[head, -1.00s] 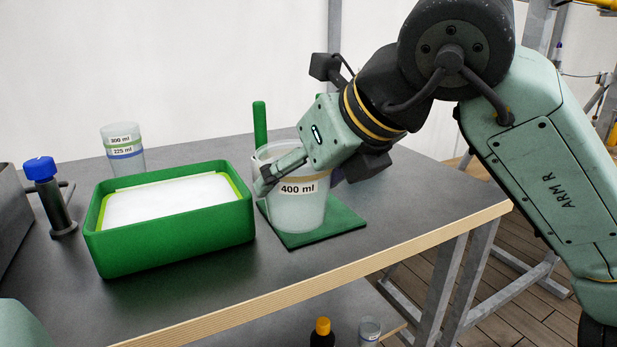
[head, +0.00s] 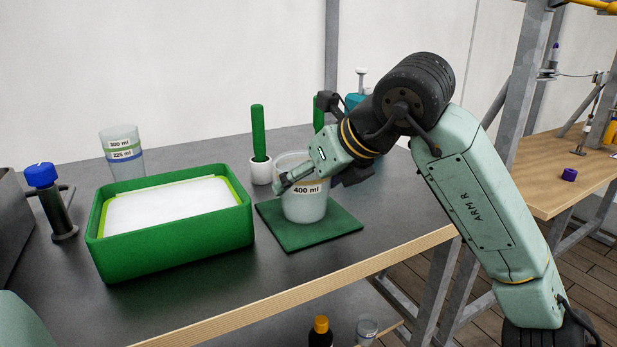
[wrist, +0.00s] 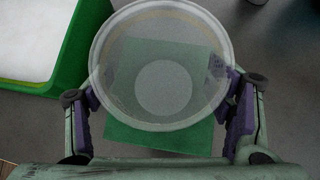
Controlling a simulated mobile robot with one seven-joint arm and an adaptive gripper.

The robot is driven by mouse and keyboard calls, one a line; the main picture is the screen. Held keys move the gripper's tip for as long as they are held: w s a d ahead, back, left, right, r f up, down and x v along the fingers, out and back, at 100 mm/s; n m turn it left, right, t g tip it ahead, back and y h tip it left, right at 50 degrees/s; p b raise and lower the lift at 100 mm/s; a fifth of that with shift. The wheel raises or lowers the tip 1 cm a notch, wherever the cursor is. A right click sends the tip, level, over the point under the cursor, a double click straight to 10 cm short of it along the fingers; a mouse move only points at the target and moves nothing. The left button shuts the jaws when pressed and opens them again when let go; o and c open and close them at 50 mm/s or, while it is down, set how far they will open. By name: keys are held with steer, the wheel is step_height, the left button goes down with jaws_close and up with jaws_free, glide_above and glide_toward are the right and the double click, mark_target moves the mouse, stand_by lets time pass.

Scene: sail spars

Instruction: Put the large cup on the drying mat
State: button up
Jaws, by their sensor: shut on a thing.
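The large cup (head: 305,208) is clear and frosted, with a "400 ml" label. It is upright over the green drying mat (head: 290,239). I cannot tell whether its base touches the mat. My gripper (head: 303,183) is shut on the cup, with fingers on opposite sides of its upper wall. In the wrist view, the cup (wrist: 163,88) stands between the purple finger pads, and the mat (wrist: 165,140) shows through and below it. The far finger is mostly hidden in the head view.
A green tub (head: 175,240) with white contents stands left of the mat. The table's front edge is clear.

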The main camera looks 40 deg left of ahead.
steer(key=shift+f, duration=0.1)
steer(key=shift+f, duration=0.15)
steer(key=o, duration=1.6)
steer(key=shift+r, duration=0.45)
steer(key=v, duration=1.2)
steer(key=shift+d+f, duration=0.1)
steer(key=shift+f, duration=0.1)
